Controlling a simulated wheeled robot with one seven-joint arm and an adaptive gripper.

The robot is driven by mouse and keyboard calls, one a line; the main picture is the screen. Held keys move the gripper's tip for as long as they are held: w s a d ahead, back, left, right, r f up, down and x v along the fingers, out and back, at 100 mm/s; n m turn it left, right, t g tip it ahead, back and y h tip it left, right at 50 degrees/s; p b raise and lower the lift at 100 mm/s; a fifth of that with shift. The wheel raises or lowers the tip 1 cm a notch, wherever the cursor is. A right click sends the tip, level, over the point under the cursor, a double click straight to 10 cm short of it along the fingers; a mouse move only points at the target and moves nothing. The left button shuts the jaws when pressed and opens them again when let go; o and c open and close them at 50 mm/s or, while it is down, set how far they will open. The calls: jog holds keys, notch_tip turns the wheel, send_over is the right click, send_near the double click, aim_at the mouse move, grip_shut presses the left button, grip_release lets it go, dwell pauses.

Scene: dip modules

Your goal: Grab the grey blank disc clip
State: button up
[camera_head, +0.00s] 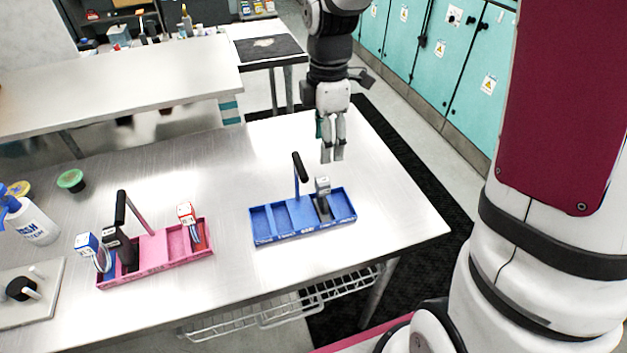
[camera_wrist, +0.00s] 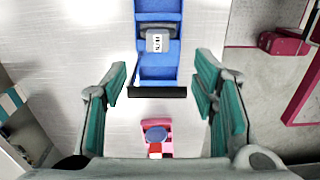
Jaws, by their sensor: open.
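A clip with a grey, marked head (camera_head: 323,187) and a dark lower part stands in the right part of the blue tray (camera_head: 303,237). In the wrist view its head (camera_wrist: 157,41) shows from above, inside the blue tray (camera_wrist: 158,74). This looks like the grey disc clip; whether it is blank I cannot tell. My gripper (camera_head: 332,156) is open and empty, pointing down above the table, just behind the blue tray in the head view. In the wrist view its teal-padded fingers (camera_wrist: 162,90) are wide apart, with the tray's black handle showing between them.
The blue tray's black handle (camera_head: 299,167) rises beside the clip. A pink tray (camera_head: 165,262) to the left holds a blue-headed clip (camera_head: 87,243), a dark grey one (camera_head: 115,238) and a red-and-white one (camera_head: 186,213). The steel table between the trays is clear.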

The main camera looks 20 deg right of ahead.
aim_at(323, 180)
notch_tip(323, 180, down, 8)
jog(key=shift+r, duration=0.15)
jog(key=shift+w+a+f+p, duration=0.15)
jog(key=shift+f+p, duration=0.6)
jog(key=shift+f, duration=1.95)
jog(key=shift+c, duration=0.3)
grip_shut()
